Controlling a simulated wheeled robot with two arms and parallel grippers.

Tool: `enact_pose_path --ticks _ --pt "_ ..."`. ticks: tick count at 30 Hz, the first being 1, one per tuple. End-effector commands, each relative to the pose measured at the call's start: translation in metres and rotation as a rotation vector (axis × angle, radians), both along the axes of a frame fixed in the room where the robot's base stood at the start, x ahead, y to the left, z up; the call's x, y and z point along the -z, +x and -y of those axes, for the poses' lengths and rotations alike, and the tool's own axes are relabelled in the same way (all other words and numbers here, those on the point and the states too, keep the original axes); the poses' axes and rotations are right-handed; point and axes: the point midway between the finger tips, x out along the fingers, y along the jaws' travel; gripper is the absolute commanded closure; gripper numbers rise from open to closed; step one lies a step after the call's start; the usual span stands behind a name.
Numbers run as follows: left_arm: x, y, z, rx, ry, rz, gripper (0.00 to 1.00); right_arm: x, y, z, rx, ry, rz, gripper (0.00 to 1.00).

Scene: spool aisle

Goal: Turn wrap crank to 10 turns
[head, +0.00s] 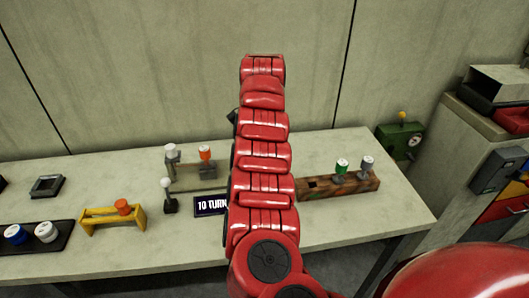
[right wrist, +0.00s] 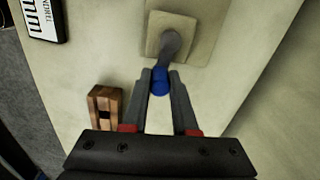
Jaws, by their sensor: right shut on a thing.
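In the right wrist view my right gripper (right wrist: 160,76) has its two fingers on either side of a blue crank knob (right wrist: 159,86) and is shut on it. A grey crank arm (right wrist: 172,45) runs from the knob to a beige square mount (right wrist: 175,22). In the head view my red right arm covers the crank and the right gripper. A dark sign reading "10 TURN" (head: 211,205) stands on the table, its right end hidden behind my arm. My left gripper is in neither view.
The pale table (head: 120,262) stands against a wall. Left of my arm are a stand with white and orange spools (head: 195,177) and a yellow holder (head: 112,218). A wooden rack (head: 318,190) with green and grey spools is to the right. A green box (head: 400,142) stands behind.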

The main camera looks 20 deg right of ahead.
Motion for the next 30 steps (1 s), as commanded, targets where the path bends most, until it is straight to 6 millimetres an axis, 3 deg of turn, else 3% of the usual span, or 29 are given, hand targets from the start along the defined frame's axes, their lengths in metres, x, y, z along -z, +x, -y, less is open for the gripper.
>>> enact_pose_path --ticks 11,12,16,26,30 --pt "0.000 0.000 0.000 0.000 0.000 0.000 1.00 -0.001 0.000 0.000 0.002 -0.001 0.002 1.00" --pt "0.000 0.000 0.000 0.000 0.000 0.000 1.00 -0.001 0.000 0.000 0.002 -0.001 0.002 0.66" --pt "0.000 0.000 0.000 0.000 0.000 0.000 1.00 0.000 0.000 0.000 0.001 0.000 0.001 0.43" --pt "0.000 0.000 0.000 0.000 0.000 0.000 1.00 -0.002 0.000 0.000 0.001 0.000 0.000 0.43" --pt "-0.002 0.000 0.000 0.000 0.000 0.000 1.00 -0.016 0.001 -0.001 0.000 0.003 0.002 0.43"
